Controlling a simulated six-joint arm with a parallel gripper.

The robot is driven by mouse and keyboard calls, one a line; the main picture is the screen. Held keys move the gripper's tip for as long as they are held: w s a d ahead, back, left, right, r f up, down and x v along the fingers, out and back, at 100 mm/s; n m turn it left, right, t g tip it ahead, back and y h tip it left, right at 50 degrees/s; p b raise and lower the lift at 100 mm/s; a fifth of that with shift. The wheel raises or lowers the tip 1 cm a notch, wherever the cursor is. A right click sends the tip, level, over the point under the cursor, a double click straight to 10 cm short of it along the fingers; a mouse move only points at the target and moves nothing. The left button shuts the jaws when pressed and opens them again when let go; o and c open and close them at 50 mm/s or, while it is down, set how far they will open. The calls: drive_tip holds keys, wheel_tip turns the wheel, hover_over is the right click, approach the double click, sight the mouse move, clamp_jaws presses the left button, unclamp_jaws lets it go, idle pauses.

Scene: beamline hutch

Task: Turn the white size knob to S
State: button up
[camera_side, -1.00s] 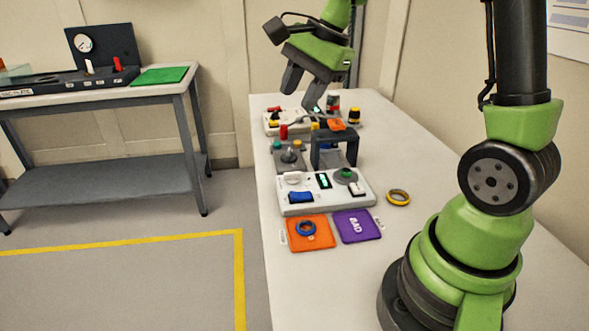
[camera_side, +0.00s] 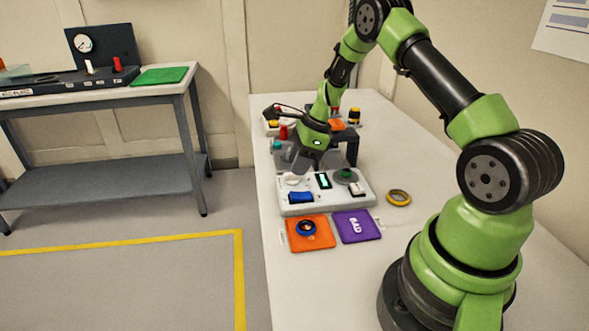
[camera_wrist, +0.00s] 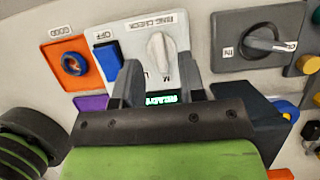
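The white size knob (camera_wrist: 158,53) sits on the white ring-check box (camera_wrist: 128,30), its raised grip running roughly up and down in the wrist view. Letters L and M show by its lower edge; I see no S, and its exact pointing is unclear. In the side view the knob (camera_side: 293,179) is at the box's far left. My gripper (camera_wrist: 160,70) is open and empty, with one finger on each side of the knob's lower part in the picture. I cannot tell whether either finger touches it.
A blue switch (camera_wrist: 108,60) marked OFF and a lit green display (camera_wrist: 162,98) are on the same box. A grey box with a rotary handle (camera_wrist: 262,40) stands close by. An orange GOOD pad (camera_wrist: 52,48) holds a blue ring (camera_wrist: 73,63). A yellow ring (camera_side: 398,197) lies on the table.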

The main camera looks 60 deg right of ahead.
sight(292, 177)
drive_tip(key=shift+x, duration=1.25)
clamp_jaws()
